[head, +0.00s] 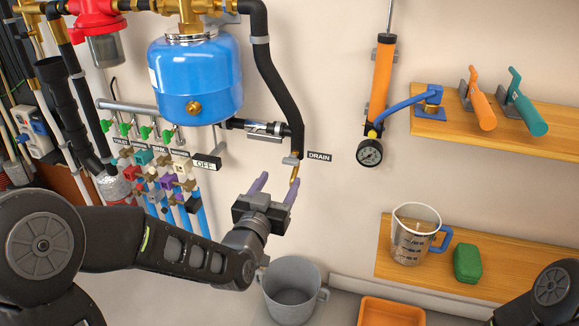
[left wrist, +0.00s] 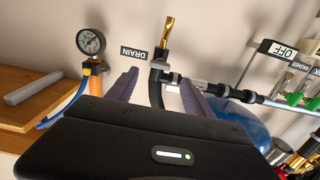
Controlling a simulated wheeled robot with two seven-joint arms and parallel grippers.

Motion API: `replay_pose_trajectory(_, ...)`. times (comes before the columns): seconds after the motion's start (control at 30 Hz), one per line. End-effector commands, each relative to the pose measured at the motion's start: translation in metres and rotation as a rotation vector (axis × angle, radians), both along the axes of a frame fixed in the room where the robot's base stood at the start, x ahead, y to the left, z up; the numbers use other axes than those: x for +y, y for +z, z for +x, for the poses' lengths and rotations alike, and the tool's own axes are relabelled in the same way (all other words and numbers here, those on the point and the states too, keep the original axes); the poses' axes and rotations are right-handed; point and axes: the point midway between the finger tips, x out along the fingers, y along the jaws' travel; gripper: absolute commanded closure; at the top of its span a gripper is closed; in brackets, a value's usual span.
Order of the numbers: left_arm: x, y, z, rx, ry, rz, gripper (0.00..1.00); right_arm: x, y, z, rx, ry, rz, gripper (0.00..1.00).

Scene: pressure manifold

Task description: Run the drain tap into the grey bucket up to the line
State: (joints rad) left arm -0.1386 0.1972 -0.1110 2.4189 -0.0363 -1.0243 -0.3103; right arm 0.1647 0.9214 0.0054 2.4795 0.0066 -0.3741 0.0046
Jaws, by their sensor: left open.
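The drain tap (head: 292,162) hangs at the lower end of the black pipe on the wall, beside the DRAIN label (head: 320,157). It has a grey body and a brass spout, and no water shows coming from it. My left gripper (head: 276,186) is open just below and in front of the tap, fingers pointing up. In the left wrist view the tap (left wrist: 159,64) appears between the two open purple fingers (left wrist: 158,84); contact cannot be told. The grey bucket (head: 291,312) stands on the floor below; no water or fill line is discernible inside. My right gripper is out of view.
A blue tank (head: 195,80) and valves with coloured handles (head: 155,170) are left of the tap. Right are an orange hand pump (head: 380,75) with gauge, a shelf (head: 455,130), and a lower shelf (head: 500,260) with a measuring jug (head: 412,240). An orange tray (head: 390,312) sits right of the bucket.

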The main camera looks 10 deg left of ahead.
Motion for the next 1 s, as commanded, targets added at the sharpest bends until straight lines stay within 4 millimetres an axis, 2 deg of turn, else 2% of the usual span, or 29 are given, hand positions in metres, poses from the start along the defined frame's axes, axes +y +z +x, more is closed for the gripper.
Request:
replay_pose_trajectory(0.17,-0.001,-0.001,0.012,0.0,0.0,0.0,0.4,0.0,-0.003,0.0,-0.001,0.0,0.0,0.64)
replay_pose_trajectory(0.5,-0.004,-0.002,0.062,0.001,0.0,-0.001,0.4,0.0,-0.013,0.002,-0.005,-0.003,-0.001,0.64)
replay_pose_trajectory(0.6,-0.005,-0.001,0.072,0.001,0.0,-0.001,0.4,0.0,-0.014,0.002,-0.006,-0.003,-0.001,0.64)
replay_pose_trajectory(0.93,-0.005,-0.001,0.077,0.002,0.0,-0.001,0.4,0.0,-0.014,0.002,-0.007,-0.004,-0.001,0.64)
replay_pose_trajectory(1.0,-0.005,0.0,0.077,0.001,0.0,-0.001,0.44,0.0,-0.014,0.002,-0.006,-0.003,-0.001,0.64)
